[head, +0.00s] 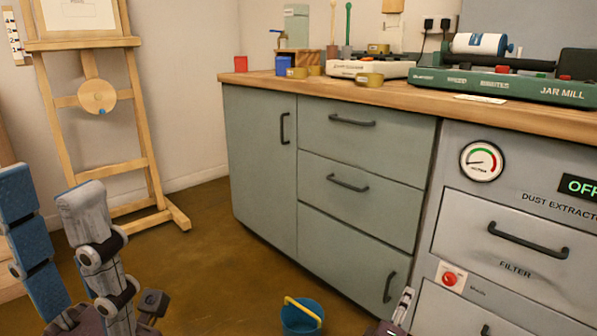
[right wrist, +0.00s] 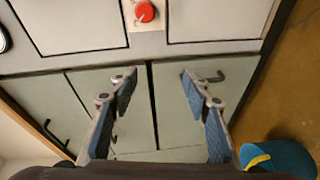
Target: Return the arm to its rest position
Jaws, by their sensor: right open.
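My left gripper (head: 48,182) stands at the lower left of the head view, fingers pointing up. Its two fingers are apart with nothing between them. My right gripper shows only as a fingertip (head: 403,305) at the bottom edge of the head view, in front of the grey cabinets. In the right wrist view my right gripper (right wrist: 158,77) is open, its blue-padded fingers wide apart and empty. The cabinet fronts lie beyond the fingers. Most of the right arm is hidden below the head view.
Grey-green drawers (head: 365,130) and the dust extractor (head: 515,215) stand under the wooden worktop (head: 440,100), which carries a jar mill (head: 510,85) and several small items. A blue bucket (head: 301,318) stands on the floor near my right gripper. An easel (head: 135,130) is at left. Floor between is clear.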

